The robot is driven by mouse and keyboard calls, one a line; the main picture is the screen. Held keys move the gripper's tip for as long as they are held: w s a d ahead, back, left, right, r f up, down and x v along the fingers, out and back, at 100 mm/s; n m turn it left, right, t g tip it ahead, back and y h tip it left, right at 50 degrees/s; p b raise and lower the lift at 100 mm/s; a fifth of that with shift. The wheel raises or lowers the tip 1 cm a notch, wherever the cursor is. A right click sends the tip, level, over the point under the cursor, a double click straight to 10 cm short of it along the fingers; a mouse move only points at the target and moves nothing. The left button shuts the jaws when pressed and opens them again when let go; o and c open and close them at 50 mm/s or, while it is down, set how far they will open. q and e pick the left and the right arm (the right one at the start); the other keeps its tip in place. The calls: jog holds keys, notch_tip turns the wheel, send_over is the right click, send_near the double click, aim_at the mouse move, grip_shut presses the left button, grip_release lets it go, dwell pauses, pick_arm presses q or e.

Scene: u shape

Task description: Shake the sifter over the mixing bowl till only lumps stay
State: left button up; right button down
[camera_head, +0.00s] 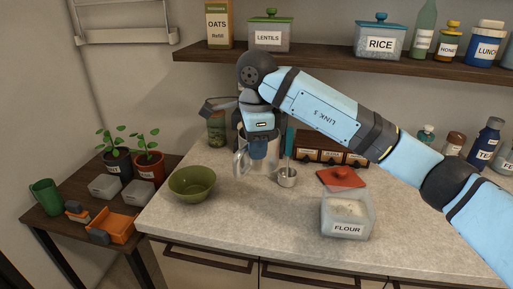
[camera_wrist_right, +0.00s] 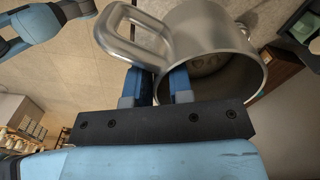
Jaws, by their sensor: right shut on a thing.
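A metal sifter (camera_head: 242,160), a cup with a loop handle, is beside the green mixing bowl (camera_head: 192,185), to its right and over the counter. My right gripper (camera_head: 262,148) is shut on the sifter's wall. In the right wrist view the fingers (camera_wrist_right: 163,88) straddle its rim, and the sifter (camera_wrist_right: 205,35) is seen from its open end. Its bottom shows faint marks; whether these are flour or lumps I cannot tell. The bowl looks empty from here.
A flour container (camera_head: 347,215) stands open at the front right, with a red lid (camera_head: 340,178) behind it. A small metal cup (camera_head: 287,178) with a teal handle stands right of the sifter. A dark rack (camera_head: 330,150) stands behind.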

aim_at(257, 169)
notch_tip(257, 169, up, 10)
jog(key=p, duration=0.4)
jog(key=shift+p, duration=0.3)
dwell(1.0)
